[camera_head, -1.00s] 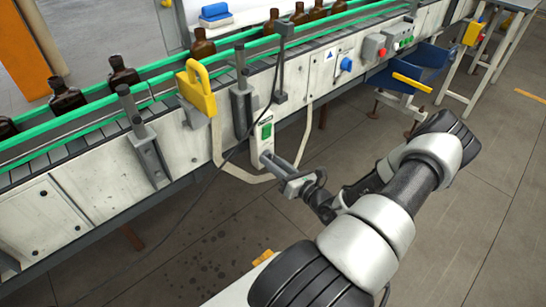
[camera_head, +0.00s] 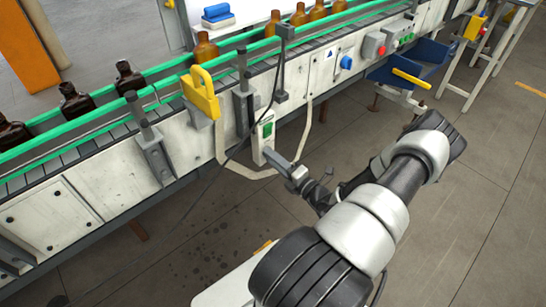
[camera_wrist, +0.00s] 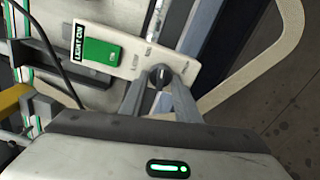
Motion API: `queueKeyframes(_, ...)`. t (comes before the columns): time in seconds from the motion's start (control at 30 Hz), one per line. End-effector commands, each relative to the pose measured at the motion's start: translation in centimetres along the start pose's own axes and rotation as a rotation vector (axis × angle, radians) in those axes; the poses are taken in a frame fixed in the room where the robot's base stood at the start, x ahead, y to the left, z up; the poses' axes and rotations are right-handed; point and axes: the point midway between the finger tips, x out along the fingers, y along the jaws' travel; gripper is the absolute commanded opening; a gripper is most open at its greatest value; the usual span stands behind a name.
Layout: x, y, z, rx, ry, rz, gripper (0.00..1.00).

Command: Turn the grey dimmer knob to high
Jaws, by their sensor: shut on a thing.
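The grey dimmer knob (camera_wrist: 160,76) sits on the white control box (camera_wrist: 142,53) in the wrist view. My gripper (camera_wrist: 160,85) is shut on the knob, with one finger on each side. A pale pointer mark shows on the knob's face, but the small labels around it are too blurred to read. In the head view, my gripper (camera_head: 268,153) reaches the lower end of the control box (camera_head: 257,146) on the conveyor's side, and hides the knob there. The box also carries a green switch (camera_wrist: 102,52) and a black label.
Amber bottles (camera_head: 205,48) stand on the conveyor between green rails (camera_head: 110,117); those before the pale panel look light amber. A yellow handle (camera_head: 201,92), a hanging cable and grey brackets (camera_head: 150,145) are near the box. A blue bin (camera_head: 408,70) hangs right. Open floor lies below.

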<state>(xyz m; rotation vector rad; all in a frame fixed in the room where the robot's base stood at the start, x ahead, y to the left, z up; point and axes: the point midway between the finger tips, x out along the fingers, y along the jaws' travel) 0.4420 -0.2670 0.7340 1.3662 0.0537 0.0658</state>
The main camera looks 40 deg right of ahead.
Motion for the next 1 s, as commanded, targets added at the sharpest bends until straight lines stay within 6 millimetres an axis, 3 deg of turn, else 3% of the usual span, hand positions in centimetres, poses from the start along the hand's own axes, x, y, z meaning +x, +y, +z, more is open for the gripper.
queueKeyframes(0.6, -0.04, 0.26, 0.10, 0.543, -0.001, -0.001, 0.07)
queueKeyframes(1.0, -0.03, 0.31, 0.14, 0.718, -0.001, -0.001, 0.07)
